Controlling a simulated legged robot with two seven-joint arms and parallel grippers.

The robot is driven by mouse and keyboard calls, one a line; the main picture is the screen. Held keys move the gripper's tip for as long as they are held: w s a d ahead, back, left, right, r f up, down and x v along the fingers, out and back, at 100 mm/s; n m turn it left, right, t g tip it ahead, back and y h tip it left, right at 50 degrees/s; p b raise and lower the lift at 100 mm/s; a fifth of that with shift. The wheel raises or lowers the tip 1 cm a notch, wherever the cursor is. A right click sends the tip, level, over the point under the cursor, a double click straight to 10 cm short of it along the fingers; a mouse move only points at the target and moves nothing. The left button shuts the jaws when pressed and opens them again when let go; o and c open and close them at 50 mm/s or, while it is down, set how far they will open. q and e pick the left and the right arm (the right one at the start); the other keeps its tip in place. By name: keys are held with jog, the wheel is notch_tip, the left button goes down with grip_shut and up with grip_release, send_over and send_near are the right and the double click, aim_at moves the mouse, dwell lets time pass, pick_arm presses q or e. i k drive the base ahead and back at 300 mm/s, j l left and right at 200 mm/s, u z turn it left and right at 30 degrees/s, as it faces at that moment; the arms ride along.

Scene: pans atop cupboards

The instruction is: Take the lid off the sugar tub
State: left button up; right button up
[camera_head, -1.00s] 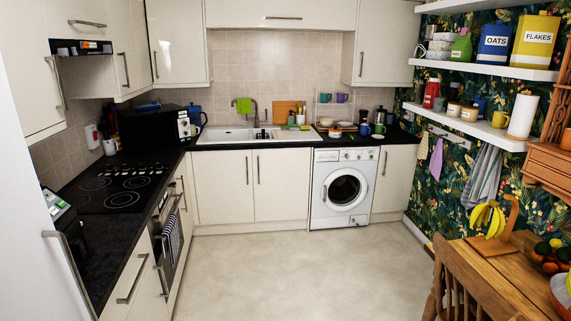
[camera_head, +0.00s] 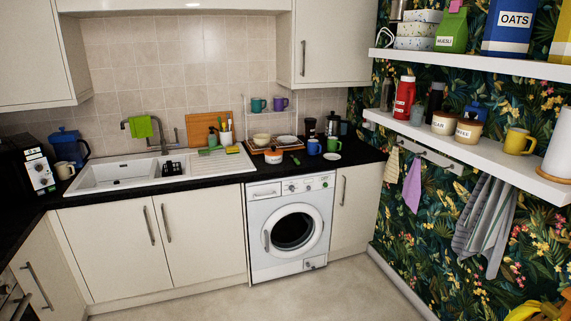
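The sugar tub (camera_head: 443,122) is a small cream tub with a dark label that seems to end in "GAR". It stands upright on the lower white wall shelf at the right, left of a similar tub marked "COFFEE" (camera_head: 468,131). A flat tan top, apparently its lid, is on it. Neither of my grippers is in view.
The lower shelf (camera_head: 490,157) also holds a red flask (camera_head: 404,98), a blue pot (camera_head: 476,110) and a yellow mug (camera_head: 518,141). The upper shelf (camera_head: 470,66) runs above. A washing machine (camera_head: 291,228) stands under the counter. The floor (camera_head: 270,298) ahead is clear.

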aim_at(273, 152)
jog(key=i, duration=2.5)
jog(key=u, duration=0.05)
